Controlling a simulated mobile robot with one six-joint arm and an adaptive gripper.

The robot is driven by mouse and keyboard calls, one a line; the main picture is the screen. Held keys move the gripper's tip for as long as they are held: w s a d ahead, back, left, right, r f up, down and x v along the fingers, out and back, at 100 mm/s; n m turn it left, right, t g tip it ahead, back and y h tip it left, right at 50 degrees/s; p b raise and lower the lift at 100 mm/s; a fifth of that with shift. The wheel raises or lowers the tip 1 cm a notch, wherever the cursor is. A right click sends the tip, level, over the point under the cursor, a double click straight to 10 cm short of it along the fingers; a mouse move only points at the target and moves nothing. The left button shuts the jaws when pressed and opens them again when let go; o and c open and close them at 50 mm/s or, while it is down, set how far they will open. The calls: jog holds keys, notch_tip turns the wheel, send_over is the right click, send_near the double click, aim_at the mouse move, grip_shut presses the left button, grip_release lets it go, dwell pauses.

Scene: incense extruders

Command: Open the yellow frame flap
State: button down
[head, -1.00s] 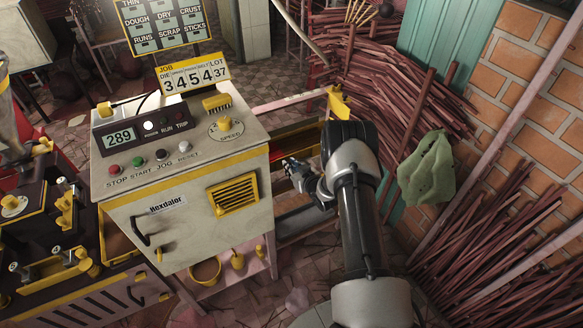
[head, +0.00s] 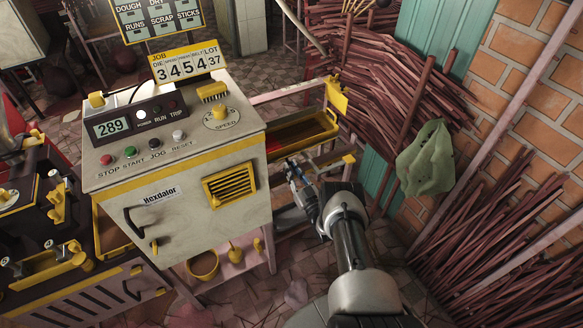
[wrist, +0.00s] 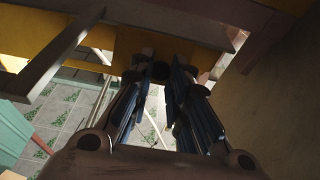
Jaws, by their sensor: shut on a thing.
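The yellow frame flap (head: 318,136) shows in the head view as a yellow-edged, tray-like frame on the rack right of the grey Hexdalor cabinet. My gripper (head: 291,164) is at its near, lower side. In the wrist view, a yellow panel (wrist: 140,42) crosses the top, and my gripper (wrist: 163,68) reaches up to it, shut on a part of it. A small dark round piece shows between the fingertips. The exact contact is shadowed, and I cannot tell how far the flap is tilted.
The grey cabinet (head: 180,215) stands close on the left. Metal bars of the rack surround my fingers. A yellow bracket (head: 337,97) and a yellow-ended bar (head: 348,160) flank the frame. Stick bundles (head: 490,250) and a green cloth (head: 425,160) are on the right.

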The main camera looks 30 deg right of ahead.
jog(key=shift+f+t, duration=0.35)
jog(key=shift+t, duration=0.15)
jog(key=shift+f, duration=0.1)
dwell(0.3)
jog(key=c, duration=1.5)
grip_release()
jog(key=shift+o, duration=0.2)
jog(key=v, duration=0.7)
jog(key=shift+s+f, duration=0.2)
jog(key=shift+f, duration=0.05)
jog(key=shift+c, duration=0.3)
